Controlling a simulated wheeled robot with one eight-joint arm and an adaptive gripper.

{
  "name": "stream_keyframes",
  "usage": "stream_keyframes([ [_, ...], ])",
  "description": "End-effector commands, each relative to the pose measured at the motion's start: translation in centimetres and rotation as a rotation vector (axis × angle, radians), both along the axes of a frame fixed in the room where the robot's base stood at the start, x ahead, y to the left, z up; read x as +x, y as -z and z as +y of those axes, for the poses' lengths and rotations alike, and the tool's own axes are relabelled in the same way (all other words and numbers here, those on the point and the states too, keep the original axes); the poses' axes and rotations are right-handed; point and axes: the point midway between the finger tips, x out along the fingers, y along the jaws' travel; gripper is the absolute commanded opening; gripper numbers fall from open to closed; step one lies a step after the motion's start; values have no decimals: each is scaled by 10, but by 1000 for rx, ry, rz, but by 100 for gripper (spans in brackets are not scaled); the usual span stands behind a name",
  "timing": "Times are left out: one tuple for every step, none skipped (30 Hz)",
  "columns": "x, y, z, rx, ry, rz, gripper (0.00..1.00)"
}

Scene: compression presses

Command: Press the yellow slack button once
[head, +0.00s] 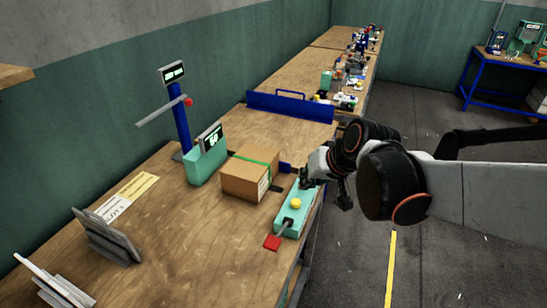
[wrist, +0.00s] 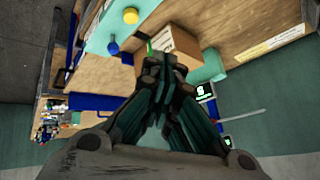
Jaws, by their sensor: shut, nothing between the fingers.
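The yellow slack button (head: 295,203) is a small round knob on a teal panel (head: 287,223) at the table's right edge. It also shows at the top of the wrist view (wrist: 131,15). My gripper (head: 305,184) is at the far end of the panel in the head view, just beyond the button and apart from it. In the wrist view my gripper (wrist: 164,66) is shut and empty, with its fingertips in front of the box. Its exact height above the panel cannot be told.
A cardboard box (head: 247,178) with a green strap stands left of the panel. A red-ended lever (head: 272,242) is at the panel's near end. Behind are a teal display (head: 207,160) and a blue post (head: 181,125). A blue barrier (head: 290,106) crosses the table.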

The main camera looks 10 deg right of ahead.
Motion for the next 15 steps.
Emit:
stream_keyframes([
  [10, 2, -1, 14, 3, -1, 0],
  [14, 4, -2, 23, 4, -2, 0],
  [21, 6, -2, 35, 6, -3, 0],
  [26, 8, -3, 44, 6, -3, 0],
  [30, 10, -3, 53, 7, -4, 0],
  [36, 12, -4, 64, 8, -5, 0],
  [41, 15, -4, 73, 9, -6, 0],
  [45, 17, -5, 82, 10, -7, 0],
  [51, 20, -6, 94, 11, -8, 0],
  [56, 22, -7, 103, 13, -9, 0],
  [60, 24, -8, 112, 14, -10, 0],
  [66, 28, -9, 122, 15, -11, 0],
  [70, 31, -10, 132, 15, -13, 0],
  [74, 33, -10, 140, 16, -14, 0],
  [80, 37, -12, 151, 17, -16, 0],
])
